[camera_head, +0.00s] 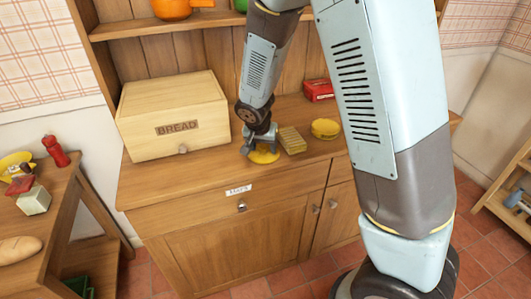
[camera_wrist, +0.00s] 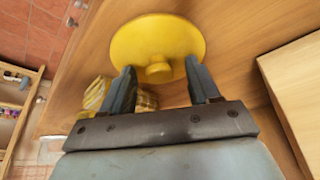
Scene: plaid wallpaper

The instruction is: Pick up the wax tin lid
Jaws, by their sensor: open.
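The wax tin lid looks like a round yellow disc with a small round knob. It lies on the wooden counter in the head view (camera_head: 264,156) and fills the top middle of the wrist view (camera_wrist: 158,32). My gripper (camera_head: 262,147) is right over it, pointing down. In the wrist view my gripper (camera_wrist: 160,76) is open, with one finger on each side of the knob and gaps between. I cannot tell whether the fingertips touch the disc. A round yellow tin (camera_head: 325,128) stands to the right on the counter.
A yellow patterned block (camera_head: 291,140) stands close to the right of my gripper. A wooden bread box (camera_head: 172,115) is to the left, a red tin (camera_head: 319,90) behind at right. The counter's front edge is near. Bare counter (camera_head: 185,178) lies at front left.

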